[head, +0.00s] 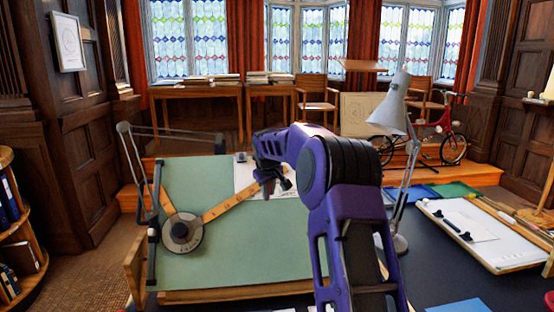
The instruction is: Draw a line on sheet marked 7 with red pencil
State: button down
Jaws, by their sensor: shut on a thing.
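A white sheet (246,178) lies at the top edge of the green drafting board (240,240). My arm covers part of it, and I cannot read any number on it. My gripper (270,188) is over the lower right part of this sheet, fingers pointing down. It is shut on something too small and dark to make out. I cannot tell whether its tip touches the paper. No red pencil shows clearly.
A drafting machine (182,232) with wooden rulers spans the left of the green board, one ruler reaching toward my gripper. A grey desk lamp (394,103) stands right of my arm. A blue folder (412,193) and a green folder (453,189) lie behind the white board (513,262).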

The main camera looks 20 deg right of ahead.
jog(key=w+d+r+t, duration=0.2)
jog(key=w+d+r, duration=0.35)
jog(key=r, duration=0.35)
jog(key=a+f+b, duration=0.6)
jog(key=a+b, duration=0.1)
jog(key=a, duration=0.4)
jog(key=shift+w+f+n, duration=0.4)
jog(key=shift+w+f+p, duration=0.3)
jog(key=shift+p, duration=0.35)
dwell(1.4)
jog(key=shift+w+d+r+p, duration=0.1)
jog(key=shift+d+r+p, duration=0.1)
jog(key=shift+d+p, duration=0.55)
jog(key=shift+w+d+r+p, duration=0.1)
jog(key=shift+d+r+p, duration=0.15)
jog(key=shift+d+p, duration=0.5)
jog(key=shift+w+d+r+p, duration=0.15)
jog(key=shift+d+p, duration=0.3)
jog(key=shift+p, duration=0.55)
dwell(1.1)
